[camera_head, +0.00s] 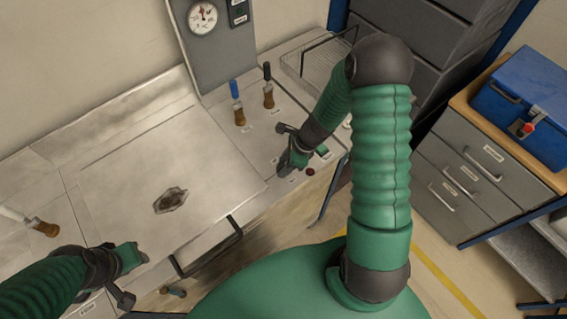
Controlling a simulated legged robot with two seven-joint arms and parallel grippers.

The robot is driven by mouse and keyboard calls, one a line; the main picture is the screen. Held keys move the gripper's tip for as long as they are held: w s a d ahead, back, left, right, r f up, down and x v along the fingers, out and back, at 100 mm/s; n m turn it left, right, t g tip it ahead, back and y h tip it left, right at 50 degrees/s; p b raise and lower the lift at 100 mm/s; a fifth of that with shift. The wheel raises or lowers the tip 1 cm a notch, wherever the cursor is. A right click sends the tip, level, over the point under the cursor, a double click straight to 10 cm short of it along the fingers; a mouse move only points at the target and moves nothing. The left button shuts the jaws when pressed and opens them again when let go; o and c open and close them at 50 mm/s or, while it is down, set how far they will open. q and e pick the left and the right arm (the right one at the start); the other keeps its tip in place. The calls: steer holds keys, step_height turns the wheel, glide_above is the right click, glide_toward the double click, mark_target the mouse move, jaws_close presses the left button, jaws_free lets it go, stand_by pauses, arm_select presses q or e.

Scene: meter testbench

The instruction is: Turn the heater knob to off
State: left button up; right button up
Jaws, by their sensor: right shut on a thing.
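My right gripper (288,166) is at the front right of the metal bench top, low over the labelled control strip. It is shut on what I take to be the heater knob, which the fingers hide, so its setting cannot be read. A small dark red knob (310,171) shows just right of the fingers. My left gripper (138,262) is near the bench's front left edge, away from the controls; its finger gap is not clear.
A gauge panel (210,45) stands at the back of the bench (150,160). A wire basket (315,65) is at the back right. A blue toolbox (525,105) sits on drawers at right.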

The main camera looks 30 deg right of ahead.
steer(key=n+p, duration=0.1)
steer(key=n, duration=0.1)
steer(key=shift+d+n+g+p, duration=0.2)
steer(key=shift+n+g+p, duration=0.15)
steer(key=shift+n+g, duration=0.05)
steer(key=n+g, duration=0.1)
steer(key=n, duration=0.2)
steer(key=shift+w+n+y+p, duration=0.1)
steer(key=shift+n+y+p, duration=0.2)
steer(key=shift+y+p, duration=0.1)
steer(key=n+g, duration=0.1)
steer(key=n, duration=0.1)
steer(key=n+g, duration=0.1)
steer(key=n, duration=0.2)
steer(key=shift+w+f+b, duration=0.1)
steer(key=shift+w+b, duration=0.1)
steer(key=shift+b, duration=0.15)
steer(key=n+g, duration=0.1)
steer(key=n, duration=0.2)
steer(key=n+g+h, duration=0.1)
steer(key=n, duration=0.1)
steer(key=shift+w+n+h+b, duration=0.15)
steer(key=shift+n+h+b, duration=0.15)
steer(key=shift+n+b, duration=0.1)
steer(key=shift+w, duration=0.1)
